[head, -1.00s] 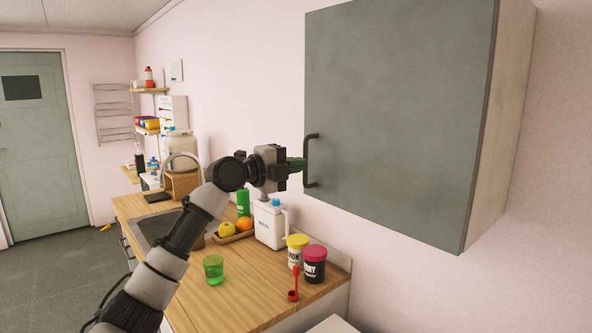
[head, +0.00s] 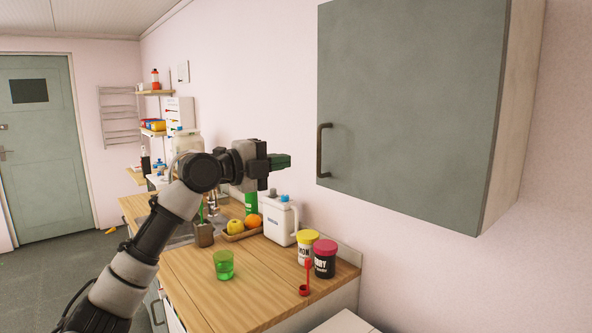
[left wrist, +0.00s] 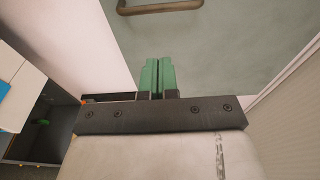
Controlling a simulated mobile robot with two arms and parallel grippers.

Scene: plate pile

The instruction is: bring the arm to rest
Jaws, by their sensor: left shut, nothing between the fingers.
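My left gripper (head: 281,161) is shut and empty, its green fingers pointing right toward the wall cabinet (head: 410,110). It hangs in the air above the wooden counter, apart from the cabinet's dark handle (head: 324,150). The cabinet door is closed. In the left wrist view the green fingers of my left gripper (left wrist: 157,76) are together, and the handle (left wrist: 160,6) shows at the top, beyond the fingertips. My right gripper is not in view.
The counter (head: 200,290) holds a green glass (head: 223,266), a white jug (head: 280,222), a yellow-lidded jar (head: 308,248), a red-lidded jar (head: 325,262), a red scoop (head: 305,283) and fruit on a tray. Open air lies left of the arm.

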